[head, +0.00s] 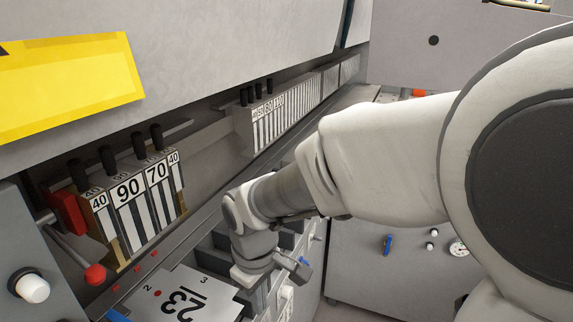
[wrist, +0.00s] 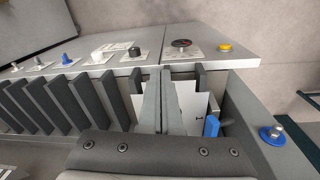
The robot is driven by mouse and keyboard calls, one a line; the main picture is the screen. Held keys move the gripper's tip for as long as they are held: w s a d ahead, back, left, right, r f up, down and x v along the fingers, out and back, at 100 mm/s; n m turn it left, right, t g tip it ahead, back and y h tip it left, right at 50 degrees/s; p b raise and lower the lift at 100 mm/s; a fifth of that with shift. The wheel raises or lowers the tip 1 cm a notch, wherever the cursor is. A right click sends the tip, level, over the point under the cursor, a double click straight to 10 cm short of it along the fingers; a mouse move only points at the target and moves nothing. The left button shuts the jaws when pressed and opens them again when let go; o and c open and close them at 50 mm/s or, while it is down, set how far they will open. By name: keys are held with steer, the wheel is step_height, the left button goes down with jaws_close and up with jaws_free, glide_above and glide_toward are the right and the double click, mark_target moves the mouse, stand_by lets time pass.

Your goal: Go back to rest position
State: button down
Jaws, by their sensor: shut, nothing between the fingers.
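My arm stretches in from the right in the head view.
Numbered tool blocks marked 40, 90 and 70 (head: 140,200) stand at the left, with a longer row (head: 285,115) behind. A red-knobbed lever (head: 95,274) sticks out. Dark ribs (wrist: 58,98) and a control strip with a yellow button (wrist: 225,47) lie close to the fingers.

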steer(key=s+d+r+m+t, duration=0.2)
steer(key=s+d+r+m, duration=0.3)
steer(key=d, duration=0.4)
steer(key=s+d+r+m+t, duration=0.2)
steer(key=s+d+r+m, duration=0.2)
steer(key=d, duration=0.6)
step_height(320, 180, up, 3)
steer(key=shift+s+d+r+m+t, duration=0.15)
steer(key=shift+s+m+t, duration=0.2)
steer(key=shift+m, duration=0.75)
